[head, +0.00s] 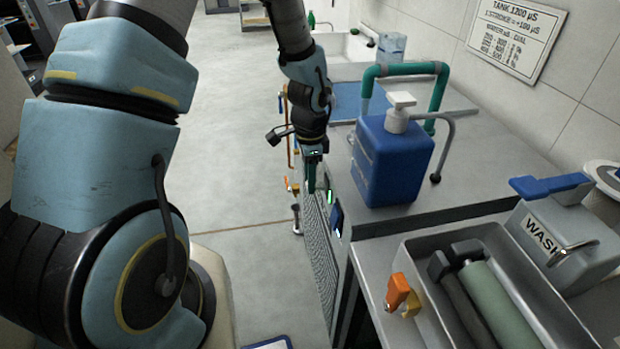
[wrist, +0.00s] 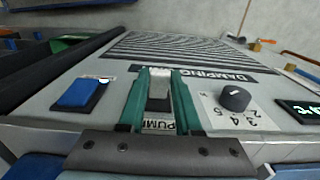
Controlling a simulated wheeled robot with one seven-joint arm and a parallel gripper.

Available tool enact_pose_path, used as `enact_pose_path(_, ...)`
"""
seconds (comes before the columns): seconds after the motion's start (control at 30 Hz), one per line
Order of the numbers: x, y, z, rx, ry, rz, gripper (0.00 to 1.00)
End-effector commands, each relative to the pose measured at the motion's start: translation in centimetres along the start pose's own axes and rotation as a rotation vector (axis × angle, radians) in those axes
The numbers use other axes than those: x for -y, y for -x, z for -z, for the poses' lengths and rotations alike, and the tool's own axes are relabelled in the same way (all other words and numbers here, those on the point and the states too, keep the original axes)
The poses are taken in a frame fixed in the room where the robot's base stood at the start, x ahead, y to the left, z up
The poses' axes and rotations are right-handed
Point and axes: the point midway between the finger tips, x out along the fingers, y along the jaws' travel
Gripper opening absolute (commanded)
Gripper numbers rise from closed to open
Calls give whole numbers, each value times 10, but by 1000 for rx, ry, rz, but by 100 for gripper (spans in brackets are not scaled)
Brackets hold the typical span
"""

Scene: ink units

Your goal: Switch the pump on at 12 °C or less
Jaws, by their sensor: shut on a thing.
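The grey chiller-like unit (head: 322,255) faces the aisle under the counter; its panel (wrist: 120,75) fills the wrist view. My gripper (wrist: 160,78) has its green fingers closed around a small dark switch (wrist: 159,101) above a partly covered PUMP label. The fingers hide the switch's sides, and I cannot tell its on or off position. A green-lit display (wrist: 300,110) is cut off at the right edge; a °C mark shows, but the full number is not readable. In the head view my gripper (head: 312,178) is at the panel, near the lit display (head: 329,196).
A black numbered knob (wrist: 235,97) sits right of my fingers, under a DAMPING label. A blue rocker (wrist: 78,93) is at left. On the counter stand a blue pump bottle (head: 390,160), a WASH box (head: 560,240) and a tray of rollers (head: 420,255).

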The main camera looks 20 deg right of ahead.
Motion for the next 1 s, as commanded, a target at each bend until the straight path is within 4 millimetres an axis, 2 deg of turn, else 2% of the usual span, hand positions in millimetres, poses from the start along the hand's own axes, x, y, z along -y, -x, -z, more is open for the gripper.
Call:
enact_pose_path(0.03,0,0,0,0,0,0,16)
enact_pose_path(0.2,0,0,0,0,0,0,0)
enact_pose_path(0.47,0,0,0,3,-1,0,0)
enact_pose_path(0.8,0,4,5,123,-3,0,0)
enact_pose_path(1.0,0,5,5,135,0,-1,0)
